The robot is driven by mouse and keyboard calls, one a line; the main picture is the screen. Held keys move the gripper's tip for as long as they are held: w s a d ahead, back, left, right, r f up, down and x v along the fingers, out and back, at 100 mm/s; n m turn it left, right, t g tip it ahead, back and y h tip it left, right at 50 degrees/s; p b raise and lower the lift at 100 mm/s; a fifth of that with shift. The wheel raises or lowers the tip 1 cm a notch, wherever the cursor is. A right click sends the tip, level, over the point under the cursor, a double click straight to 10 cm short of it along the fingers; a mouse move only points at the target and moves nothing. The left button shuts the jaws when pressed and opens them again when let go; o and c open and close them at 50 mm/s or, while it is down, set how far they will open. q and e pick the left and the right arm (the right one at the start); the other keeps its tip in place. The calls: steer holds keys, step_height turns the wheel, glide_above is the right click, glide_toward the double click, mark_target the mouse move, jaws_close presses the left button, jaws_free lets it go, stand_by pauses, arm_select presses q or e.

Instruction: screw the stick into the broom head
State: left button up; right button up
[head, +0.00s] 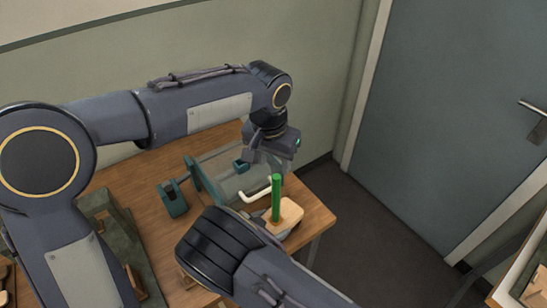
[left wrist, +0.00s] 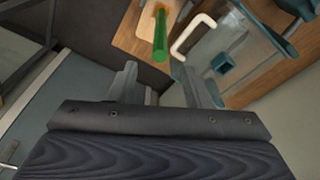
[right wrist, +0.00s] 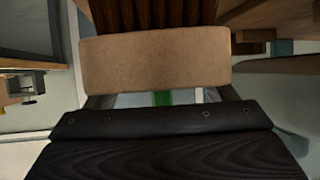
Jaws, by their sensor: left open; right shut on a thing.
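The green stick (head: 276,198) stands upright at the tan broom head (head: 290,212) near the table's right edge. How deep its lower end sits cannot be told. My left gripper (head: 264,162) is open and empty, just above and left of the stick's top. In the left wrist view the stick (left wrist: 160,35) lies ahead of the open fingers, apart from them. My right gripper (right wrist: 163,100) is shut on the broom head (right wrist: 155,62), whose dark brown bristles (right wrist: 155,12) face away from the gripper. A bit of green shows between its fingers.
A clear box (head: 228,170) with teal ends and a white handle (head: 256,195) stands just left of the stick. A teal block (head: 173,200) sits on the wooden table (head: 145,185) further left. A grey-green fixture (head: 118,235) lies at the left. A wall is behind.

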arm_select(q)
steer(key=f, duration=0.3)
steer(key=w+f, duration=0.1)
steer(key=f, duration=0.7)
steer(key=shift+w+d+f, duration=0.25)
steer(key=shift+w+d, duration=0.05)
steer(key=shift+d, duration=0.05)
jaws_close()
steer(key=shift+c, duration=0.2)
jaws_free()
step_height(320, 180, up, 12)
glide_above(277, 186)
steer(key=shift+s+a, duration=0.2)
steer(key=shift+a, duration=0.25)
